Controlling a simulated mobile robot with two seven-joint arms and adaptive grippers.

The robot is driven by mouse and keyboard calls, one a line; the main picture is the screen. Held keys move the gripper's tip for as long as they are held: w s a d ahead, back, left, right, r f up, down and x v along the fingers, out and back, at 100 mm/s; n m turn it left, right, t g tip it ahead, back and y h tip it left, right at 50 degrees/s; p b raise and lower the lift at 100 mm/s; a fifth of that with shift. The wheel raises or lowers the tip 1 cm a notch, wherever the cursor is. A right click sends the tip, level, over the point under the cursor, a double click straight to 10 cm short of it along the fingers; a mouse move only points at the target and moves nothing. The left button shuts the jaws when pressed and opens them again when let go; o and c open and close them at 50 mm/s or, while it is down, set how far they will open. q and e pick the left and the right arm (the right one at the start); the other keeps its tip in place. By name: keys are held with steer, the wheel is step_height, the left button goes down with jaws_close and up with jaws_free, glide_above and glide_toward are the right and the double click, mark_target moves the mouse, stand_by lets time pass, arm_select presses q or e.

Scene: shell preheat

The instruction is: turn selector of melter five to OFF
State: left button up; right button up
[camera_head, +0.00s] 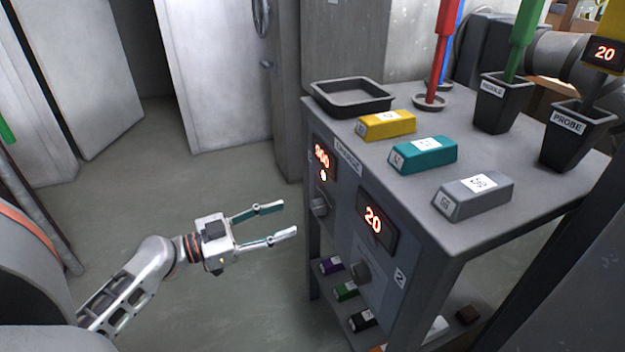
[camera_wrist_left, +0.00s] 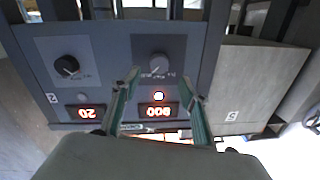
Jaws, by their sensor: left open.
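The control panel on the grey stand's front has two selector knobs. The far knob (camera_head: 320,207) sits below a lit lamp (camera_head: 323,175) and a red three-digit display (camera_head: 321,155). The near knob (camera_head: 360,272) sits below a display reading 20 (camera_head: 373,219). My left gripper (camera_head: 280,220) is open and empty, left of the panel, its fingers pointing toward it and apart from the far knob. The left wrist view shows the panel upside down, with the lit lamp's knob (camera_wrist_left: 160,65) between and beyond the open fingertips (camera_wrist_left: 160,80).
Small blocks lie on the lower shelf. The floor (camera_head: 225,170) left of the stand is clear.

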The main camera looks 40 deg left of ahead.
mark_target(314, 209)
arm_select(q)
steer(key=x, duration=0.7)
steer(key=c, duration=1.1)
